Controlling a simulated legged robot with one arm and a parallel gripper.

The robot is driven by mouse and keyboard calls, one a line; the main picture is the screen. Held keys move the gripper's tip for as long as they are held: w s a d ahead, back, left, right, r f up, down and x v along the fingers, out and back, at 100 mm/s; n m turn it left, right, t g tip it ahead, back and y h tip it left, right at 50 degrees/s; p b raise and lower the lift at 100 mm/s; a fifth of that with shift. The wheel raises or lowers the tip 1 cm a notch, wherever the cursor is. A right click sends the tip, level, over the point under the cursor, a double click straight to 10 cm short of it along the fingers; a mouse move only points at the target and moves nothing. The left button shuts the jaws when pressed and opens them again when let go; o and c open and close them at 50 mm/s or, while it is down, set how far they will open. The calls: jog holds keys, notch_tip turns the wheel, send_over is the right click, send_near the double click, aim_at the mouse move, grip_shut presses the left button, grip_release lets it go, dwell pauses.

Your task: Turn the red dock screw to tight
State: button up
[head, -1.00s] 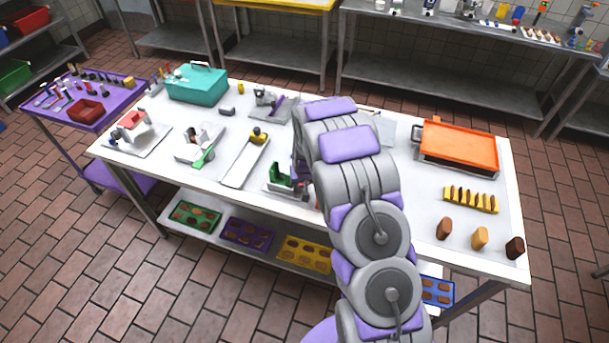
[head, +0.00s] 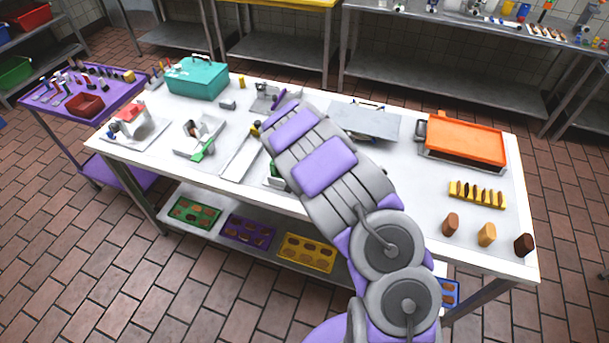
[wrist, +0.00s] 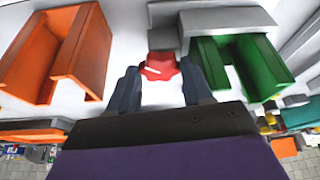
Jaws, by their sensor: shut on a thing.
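The red dock screw (wrist: 160,66) shows in the middle of the wrist view, a small red knob with a white mark on top. It sits in front of a grey block (wrist: 164,38) between an orange channel-shaped piece (wrist: 85,48) and a green channel-shaped piece (wrist: 262,62). My gripper (wrist: 160,78) has its dark fingers on either side of the screw and is shut on it. In the head view my arm hides the gripper and the screw; only a bit of the green piece (head: 275,177) shows beside the arm.
The white table (head: 345,200) also holds a teal box (head: 197,82), an orange-lidded tray (head: 465,140), a yellow rack (head: 477,192) and several fixtures at left. A purple cart (head: 60,112) stands beside it. The shelf below bears several coloured trays.

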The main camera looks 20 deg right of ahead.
jog(key=shift+w, duration=0.1)
jog(key=o, duration=0.8)
jog(key=shift+o, duration=1.2)
jog(key=shift+d, duration=0.1)
jog(key=shift+p, duration=0.55)
